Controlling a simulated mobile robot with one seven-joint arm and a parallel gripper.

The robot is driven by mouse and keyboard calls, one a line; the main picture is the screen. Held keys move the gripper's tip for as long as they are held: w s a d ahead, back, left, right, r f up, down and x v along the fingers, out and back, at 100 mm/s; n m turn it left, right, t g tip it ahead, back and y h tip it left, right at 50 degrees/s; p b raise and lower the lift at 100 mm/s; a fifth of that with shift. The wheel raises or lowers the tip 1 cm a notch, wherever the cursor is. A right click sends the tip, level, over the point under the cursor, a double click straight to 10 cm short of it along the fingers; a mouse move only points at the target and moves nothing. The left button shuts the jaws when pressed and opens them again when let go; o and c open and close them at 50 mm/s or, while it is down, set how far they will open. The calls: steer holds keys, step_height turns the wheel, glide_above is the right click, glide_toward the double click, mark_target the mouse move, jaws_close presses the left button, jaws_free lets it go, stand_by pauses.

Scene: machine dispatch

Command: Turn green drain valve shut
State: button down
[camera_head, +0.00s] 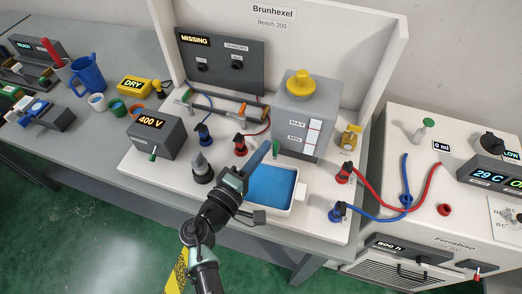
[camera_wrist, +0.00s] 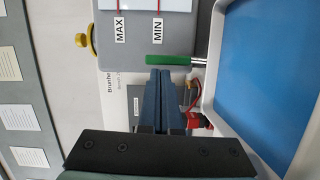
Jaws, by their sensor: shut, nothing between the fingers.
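The green drain valve handle (camera_head: 276,149) is at the foot of the grey tank (camera_head: 300,110), above the blue tray. In the wrist view the green handle (camera_wrist: 154,59) lies as a bar across the picture, below the MIN label. My gripper (camera_head: 266,147) is shut and empty, with its fingertips close beside the handle. In the wrist view the fingertips of my gripper (camera_wrist: 160,74) end just below the green bar. I cannot tell whether they touch it. The valve body is mostly hidden.
A white tray (camera_head: 298,196) with a blue inside lies below the tank. Red and black connectors (camera_head: 240,144) stand left of my gripper. A blue plug (camera_head: 337,212) and a red plug (camera_head: 344,173) with hoses stand to the right. A 400 V box (camera_head: 153,138) sits at left.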

steer(key=shift+s+d+r+m+b, duration=0.15)
steer(key=shift+d+m+b, duration=0.1)
steer(key=shift+m+b, duration=0.6)
steer(key=shift+s+d+r+m+g+y+b, duration=0.1)
steer(key=shift+d+m+g+y+b, duration=0.15)
steer(key=shift+m, duration=0.4)
steer(key=shift+d+m+g+y+b, duration=0.1)
steer(key=shift+d+m+y+b, duration=0.1)
steer(key=shift+m+b, duration=0.3)
steer(key=m, duration=0.1)
steer(key=d+m+y+b, duration=0.1)
steer(key=m+b, duration=0.1)
steer(key=m, duration=0.1)
steer(key=shift+s+d, duration=0.25)
steer(key=m+b, duration=0.1)
steer(key=d+m+y+b, duration=0.1)
steer(key=m, duration=0.1)
steer(key=shift+s+d+y, duration=0.15)
steer(key=shift+s+y, duration=0.05)
steer(key=shift+y, duration=0.05)
steer(key=m+b, duration=0.1)
steer(key=m, duration=0.1)
steer(key=shift+s+d+f+m+y+b, duration=0.15)
steer(key=shift+d+f+m+y+b, duration=0.15)
steer(key=shift+d+f+y+b, duration=0.1)
steer(key=shift+d+f+b, duration=0.1)
steer(key=shift+d+b, duration=0.05)
steer(key=shift+b, duration=0.15)
